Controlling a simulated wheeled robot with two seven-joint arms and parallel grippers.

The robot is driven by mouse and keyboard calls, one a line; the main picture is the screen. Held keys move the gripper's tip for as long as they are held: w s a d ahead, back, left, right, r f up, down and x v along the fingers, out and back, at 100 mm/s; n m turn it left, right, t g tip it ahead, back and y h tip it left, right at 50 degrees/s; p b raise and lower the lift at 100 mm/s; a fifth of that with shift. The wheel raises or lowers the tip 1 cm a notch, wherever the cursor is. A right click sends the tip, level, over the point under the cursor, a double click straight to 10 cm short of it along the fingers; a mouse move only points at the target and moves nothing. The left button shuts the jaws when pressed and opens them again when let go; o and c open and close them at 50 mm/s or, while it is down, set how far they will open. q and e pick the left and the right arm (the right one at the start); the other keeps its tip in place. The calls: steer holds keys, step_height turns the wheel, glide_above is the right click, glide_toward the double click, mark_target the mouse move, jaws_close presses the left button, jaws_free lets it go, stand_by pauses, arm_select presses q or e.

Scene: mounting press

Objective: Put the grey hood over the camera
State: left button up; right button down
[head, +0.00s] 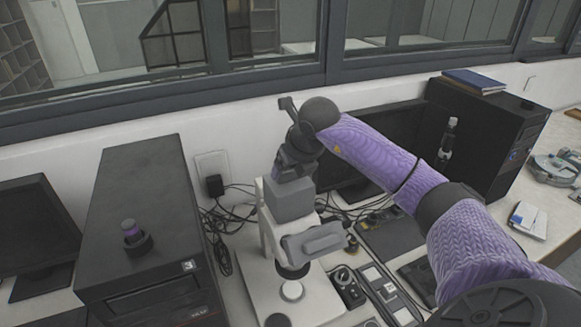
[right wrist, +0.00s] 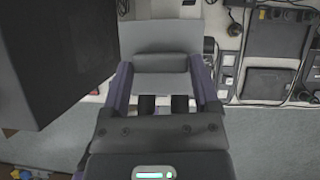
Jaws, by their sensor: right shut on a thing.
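The grey hood (head: 290,200) is a box shape at the top of the white microscope (head: 262,235). My right gripper (head: 293,170) is above the hood and shut on its upper part. In the right wrist view the hood (right wrist: 160,38) shows between and beyond the two purple fingers (right wrist: 160,85). The camera cannot be seen; the hood and gripper cover the top of the microscope. I cannot tell whether the hood rests on it or hangs just above. My left gripper is not in view.
A black computer tower (head: 140,205) with a small purple-and-black item (head: 131,232) stands left. Cables (head: 222,215) lie behind the microscope. A monitor (head: 385,135) and another tower (head: 490,130) are at the back right. Small devices (head: 350,285) crowd the right side.

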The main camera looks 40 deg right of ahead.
jaws_free()
steer(key=d+b+v, duration=0.1)
steer(key=v, duration=0.8)
steer(key=shift+s+a+r, duration=0.25)
steer(key=shift+a+r, duration=0.15)
steer(key=shift+a, duration=0.1)
